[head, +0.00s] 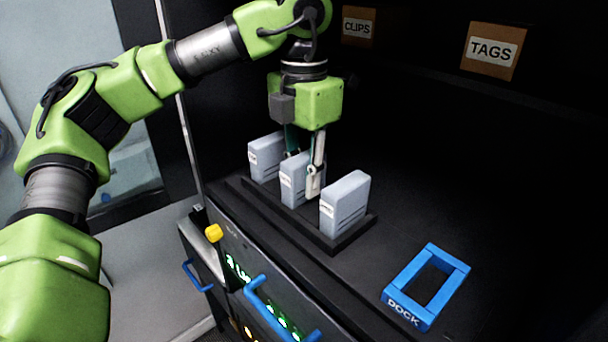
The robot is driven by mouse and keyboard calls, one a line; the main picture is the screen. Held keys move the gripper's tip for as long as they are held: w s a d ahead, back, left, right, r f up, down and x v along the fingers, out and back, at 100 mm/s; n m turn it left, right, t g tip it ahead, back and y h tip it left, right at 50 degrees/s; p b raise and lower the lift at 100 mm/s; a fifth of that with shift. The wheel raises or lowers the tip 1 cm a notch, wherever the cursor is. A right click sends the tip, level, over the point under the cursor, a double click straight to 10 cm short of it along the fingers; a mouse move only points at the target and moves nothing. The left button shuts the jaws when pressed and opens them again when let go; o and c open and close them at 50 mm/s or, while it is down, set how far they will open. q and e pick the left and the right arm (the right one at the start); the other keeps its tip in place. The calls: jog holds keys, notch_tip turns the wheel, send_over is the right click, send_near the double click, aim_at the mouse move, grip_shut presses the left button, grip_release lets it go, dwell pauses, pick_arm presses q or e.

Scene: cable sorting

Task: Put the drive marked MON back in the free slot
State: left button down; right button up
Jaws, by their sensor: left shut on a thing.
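Three pale grey-blue drives stand upright in a row in a black rack (345,240): a rear-left drive (266,158), a middle drive (291,184) and a front-right drive (344,205). Their label text is too small to read, so I cannot tell which is marked MON. My left gripper (303,170) points down and is shut on the middle drive, one finger on each side. Its near finger hides part of that drive. The middle drive is in line with the other two; whether it is fully seated is hidden. My right gripper is not in view.
A blue frame marked DOCK (402,305) lies at the front right with an empty opening. Boxes marked CLIPS (358,38) and TAGS (509,68) are at the back. The dark top right of the rack is clear.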

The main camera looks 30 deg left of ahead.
aim_at(304, 157)
pick_arm(q)
jog(key=c, duration=1.2)
grip_release()
jog(key=shift+c, duration=0.2)
jog(key=shift+r, duration=0.1)
jog(key=shift+r+p, duration=2.6)
jog(key=shift+r, duration=0.85)
jog(key=shift+s, duration=0.1)
